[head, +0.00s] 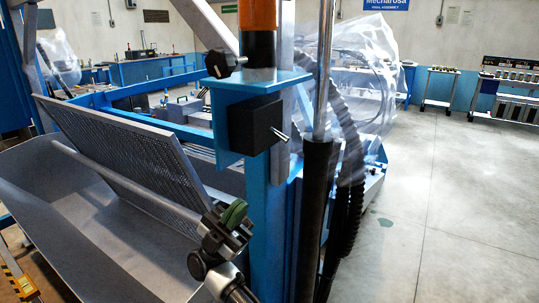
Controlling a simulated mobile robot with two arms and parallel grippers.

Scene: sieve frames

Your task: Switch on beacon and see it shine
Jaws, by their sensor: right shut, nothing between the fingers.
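The beacon (258,14) is an orange cylinder on a black base (261,48), on top of a blue post. Its top is cut off by the frame edge, and no clear glow shows on the visible part. Below it, a black switch box (252,125) is fixed to the blue post, with a small metal toggle lever (280,135) sticking out at its right. My right gripper (234,216), with green pads, is shut and empty. It shows below the switch box and a little to its left, apart from it in the picture. My left gripper is out of view.
A black knob (222,64) sits left of the beacon base. A perforated metal screen (125,145) leans over a grey trough (95,235) at left. A chrome and black cylinder (317,170) and black hoses (350,175) stand at right. The floor (440,190) beyond is clear.

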